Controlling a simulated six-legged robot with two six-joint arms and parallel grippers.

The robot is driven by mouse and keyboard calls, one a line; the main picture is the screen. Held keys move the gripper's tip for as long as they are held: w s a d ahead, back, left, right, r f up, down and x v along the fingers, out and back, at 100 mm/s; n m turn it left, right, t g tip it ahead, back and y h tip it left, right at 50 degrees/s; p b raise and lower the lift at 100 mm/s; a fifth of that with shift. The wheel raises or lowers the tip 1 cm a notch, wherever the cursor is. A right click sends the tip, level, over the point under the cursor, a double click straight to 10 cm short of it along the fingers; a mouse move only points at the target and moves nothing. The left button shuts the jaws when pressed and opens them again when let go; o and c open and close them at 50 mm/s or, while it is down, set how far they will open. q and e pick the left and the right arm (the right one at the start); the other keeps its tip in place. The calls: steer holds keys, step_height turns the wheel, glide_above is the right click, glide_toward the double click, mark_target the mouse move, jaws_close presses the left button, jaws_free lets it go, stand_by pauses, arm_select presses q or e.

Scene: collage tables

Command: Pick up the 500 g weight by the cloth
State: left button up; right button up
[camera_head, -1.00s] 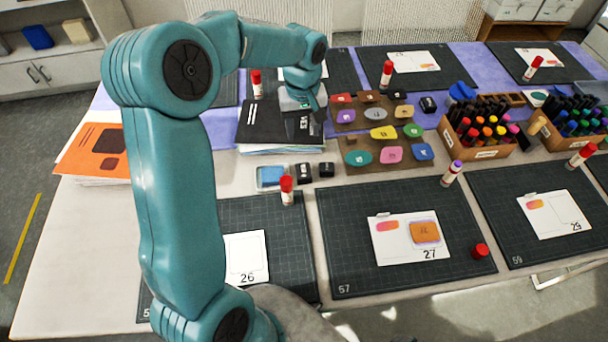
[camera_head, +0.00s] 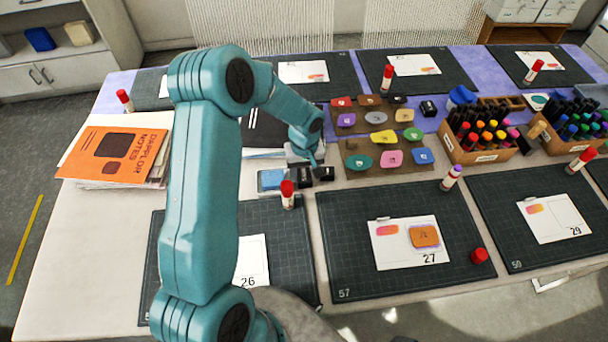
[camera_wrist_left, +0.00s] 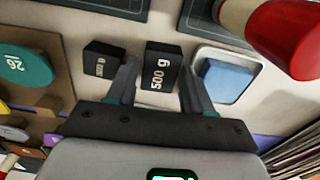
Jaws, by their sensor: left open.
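The 500 g weight (camera_wrist_left: 164,70) is a small black block with white lettering. In the left wrist view it lies between the two fingers of my left gripper (camera_wrist_left: 159,76), which is open, with a gap visible beside the block. In the head view the gripper (camera_head: 306,161) is low over the weight (camera_head: 303,175) and partly covers it. The blue cloth (camera_head: 271,178) lies in a small white tray beside the weight; it also shows in the left wrist view (camera_wrist_left: 226,80). My right gripper is not in view.
A second black weight (camera_wrist_left: 102,65) stands close to one finger; it also shows in the head view (camera_head: 326,174). A red-capped glue stick (camera_head: 288,195) stands near the tray. A board of coloured pieces (camera_head: 388,158) is to the right, an orange notebook (camera_head: 125,150) to the left.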

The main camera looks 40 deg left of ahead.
arm_select(q)
steer(key=shift+f, duration=0.45)
steer(key=shift+s, duration=0.2)
jaws_close()
